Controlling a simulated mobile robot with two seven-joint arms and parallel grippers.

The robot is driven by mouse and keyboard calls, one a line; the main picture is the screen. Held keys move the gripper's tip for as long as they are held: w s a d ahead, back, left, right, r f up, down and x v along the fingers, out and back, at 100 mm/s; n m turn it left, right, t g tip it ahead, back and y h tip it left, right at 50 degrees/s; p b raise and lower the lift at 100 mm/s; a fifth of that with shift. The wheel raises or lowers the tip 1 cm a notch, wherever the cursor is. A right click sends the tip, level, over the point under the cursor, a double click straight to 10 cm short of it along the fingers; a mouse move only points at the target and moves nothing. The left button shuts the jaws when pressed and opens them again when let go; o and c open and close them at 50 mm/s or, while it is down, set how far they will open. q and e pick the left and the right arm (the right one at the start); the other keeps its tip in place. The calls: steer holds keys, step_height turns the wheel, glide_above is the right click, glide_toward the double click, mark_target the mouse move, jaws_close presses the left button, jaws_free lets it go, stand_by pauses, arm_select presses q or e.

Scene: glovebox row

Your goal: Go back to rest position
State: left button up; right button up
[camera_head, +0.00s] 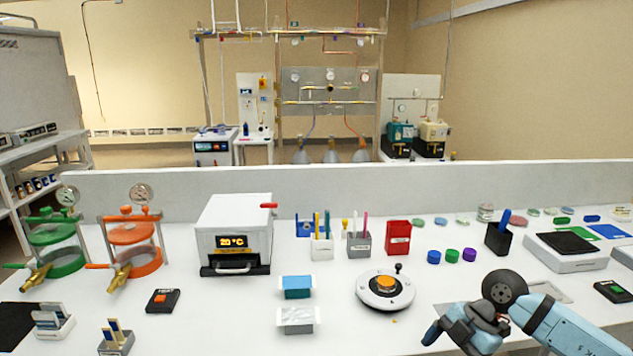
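My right arm (565,330) comes in from the lower right, light blue, over the front of the white bench (220,325). Its blue-grey end with the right gripper (455,332) is low at the bottom edge, right of the white round device with an orange button (386,285). The fingers are not clear enough to show whether they are open or shut, and I see no object in them. A dark round part next to the wrist looks like part of my arm. My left gripper is not in view.
A white oven reading 20 °C (233,236) stands at centre left. Green (58,241) and orange (134,243) pressure vessels stand at left. Blue (296,287) and white (296,320) boxes lie mid-front. Pen holders, coloured caps and a balance (565,253) are behind the arm.

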steer(key=s+a+m+t+y, duration=0.1)
steer(key=s+a+t+y, duration=0.25)
steer(key=a+y, duration=0.35)
steer(key=s+a+m+t+y, duration=0.1)
steer(key=s+a+t+y, duration=0.1)
steer(key=s+a+y, duration=0.35)
steer(key=s+d+f+m+t+h, duration=0.2)
steer(key=d+f+m+t+h, duration=0.2)
steer(key=f+m+t+h, duration=0.95)
steer(key=s+d+f+m+g+h, duration=0.25)
steer(key=s+f+m+g, duration=0.35)
steer(key=s+f+g, duration=0.5)
arm_select(q)
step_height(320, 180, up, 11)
steer(key=p, duration=1.2)
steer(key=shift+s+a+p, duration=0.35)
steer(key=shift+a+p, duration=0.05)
arm_select(e)
step_height(320, 180, up, 14)
steer(key=s+d+t, duration=0.1)
steer(key=t, duration=0.3)
steer(key=shift+s+d+f+n, duration=0.15)
steer(key=shift+s+f+n, duration=0.1)
steer(key=shift+n, duration=0.1)
